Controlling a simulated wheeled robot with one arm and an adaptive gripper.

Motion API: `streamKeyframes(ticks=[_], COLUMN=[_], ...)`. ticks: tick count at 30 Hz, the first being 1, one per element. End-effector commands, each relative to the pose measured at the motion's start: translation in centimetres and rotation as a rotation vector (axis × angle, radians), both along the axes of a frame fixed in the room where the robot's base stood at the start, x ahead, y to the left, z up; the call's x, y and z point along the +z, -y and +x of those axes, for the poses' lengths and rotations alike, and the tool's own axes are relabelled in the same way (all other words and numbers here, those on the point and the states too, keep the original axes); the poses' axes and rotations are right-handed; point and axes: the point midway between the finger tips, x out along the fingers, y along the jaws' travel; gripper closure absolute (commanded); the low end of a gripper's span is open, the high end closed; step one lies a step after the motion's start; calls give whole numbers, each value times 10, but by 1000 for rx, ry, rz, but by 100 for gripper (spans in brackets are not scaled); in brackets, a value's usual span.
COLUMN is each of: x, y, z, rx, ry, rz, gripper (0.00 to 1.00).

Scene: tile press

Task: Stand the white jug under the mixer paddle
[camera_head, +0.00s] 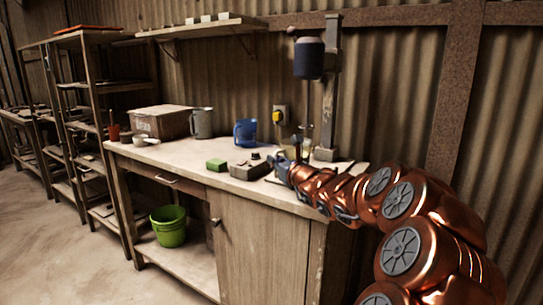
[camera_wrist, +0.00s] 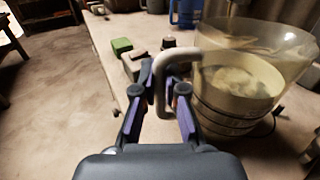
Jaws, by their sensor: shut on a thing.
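The white jug, a clear-walled vessel (camera_wrist: 262,45) with pale contents and a pale handle (camera_wrist: 181,56), stands on the right in the wrist view. My gripper (camera_wrist: 161,98) has its two fingers closed on the handle, to the left of the jug's body. In the head view the jug (camera_head: 307,140) shows small and pale, behind my gripper (camera_head: 283,165), below the mixer. The mixer (camera_head: 309,58) is a dark blue motor housing on a grey upright post (camera_head: 330,100). Its paddle is too small to make out. I cannot tell whether the jug touches the bench.
The wooden bench (camera_head: 165,153) carries a blue jug (camera_head: 245,132), a grey jug (camera_head: 201,122), a green block (camera_head: 216,164), a grey block (camera_head: 248,169) and a cardboard box (camera_head: 160,121). A green bucket (camera_head: 169,226) stands below.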

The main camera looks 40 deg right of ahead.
Motion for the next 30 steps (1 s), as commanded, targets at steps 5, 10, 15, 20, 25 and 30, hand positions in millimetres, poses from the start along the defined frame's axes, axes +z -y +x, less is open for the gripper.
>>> streamKeyframes(ticks=[5,10,15,20,25,30], x=[6,4,5,4,3,-5], y=[12,23,34,45,54,54], z=[0,2,2,3,4,5], rx=[-1,-2,-1,-2,0,2], ry=[4,1,4,2,4,7], rz=[-2,-2,-2,-2,-3,-1], gripper=[100,100,100,100,100,100])
